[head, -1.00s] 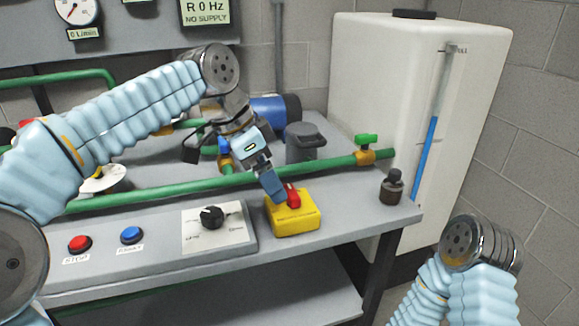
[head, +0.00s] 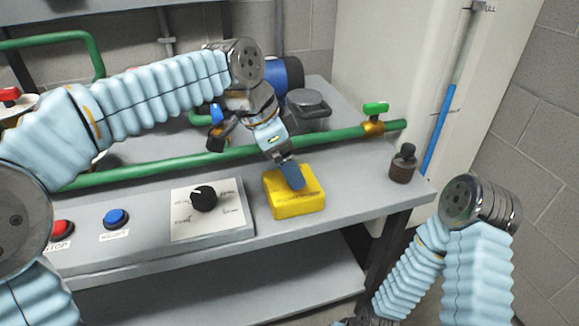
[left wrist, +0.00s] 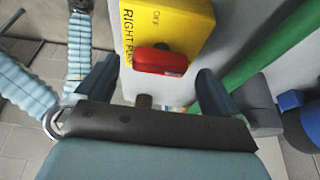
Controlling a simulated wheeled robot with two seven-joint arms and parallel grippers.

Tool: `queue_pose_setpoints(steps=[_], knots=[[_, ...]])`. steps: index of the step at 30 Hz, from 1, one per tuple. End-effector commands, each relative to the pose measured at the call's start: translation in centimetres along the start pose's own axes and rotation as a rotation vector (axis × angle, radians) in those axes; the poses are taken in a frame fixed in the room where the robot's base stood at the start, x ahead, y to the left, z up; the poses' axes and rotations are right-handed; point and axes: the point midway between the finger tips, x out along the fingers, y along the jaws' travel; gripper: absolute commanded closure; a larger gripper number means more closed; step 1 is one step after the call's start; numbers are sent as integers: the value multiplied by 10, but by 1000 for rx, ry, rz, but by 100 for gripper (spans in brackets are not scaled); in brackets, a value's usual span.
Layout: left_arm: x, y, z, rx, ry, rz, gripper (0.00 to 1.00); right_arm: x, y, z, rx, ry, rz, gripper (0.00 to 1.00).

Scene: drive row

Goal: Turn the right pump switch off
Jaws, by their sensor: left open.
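The right pump switch is a yellow box (head: 296,205) on the bench's front right; its "RIGHT PUMP" and "OFF" lettering shows in the left wrist view (left wrist: 180,22). Its red handle (left wrist: 160,61) lies crosswise there, below the OFF mark and between the fingers. My left gripper (head: 289,172) is over the box, and a blue finger hides the handle in the head view. In the left wrist view my left gripper (left wrist: 156,82) is open, with a finger on each side of the handle; I cannot tell whether they touch. My right arm is at lower right; its gripper is not visible.
A panel with a black knob (head: 203,198), a blue button (head: 116,217) and a red stop button (head: 60,231) is left of the box. A green pipe (head: 230,156) runs behind. A dark bottle-like object (head: 403,165) stands at right, near a white tank (head: 390,60).

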Motion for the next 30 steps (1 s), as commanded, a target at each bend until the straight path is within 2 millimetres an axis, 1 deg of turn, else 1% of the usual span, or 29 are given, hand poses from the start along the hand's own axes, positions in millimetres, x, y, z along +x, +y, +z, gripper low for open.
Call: queue_pose_setpoints(steps=[1, 5, 14, 24, 25, 30], knots=[[7, 0, 0, 0, -2, 1, 4, 1, 0, 0, 0, 0, 0, 100], [16, 0, 0, 0, -1, 1, 4, 1, 0, 0, 0, 0, 0, 100], [18, 0, 0, 0, 0, 0, 4, 1, 0, 0, 0, 0, 0, 100], [17, 0, 0, 0, 0, 0, 56, 1, 0, 0, 0, 0, 0, 100], [17, 0, 0, 0, 0, 0, 60, 1, 0, 0, 0, 0, 0, 100], [17, 0, 0, -8, 0, -3, 60, 1, 0, 0, 0, 1, 0, 100]])
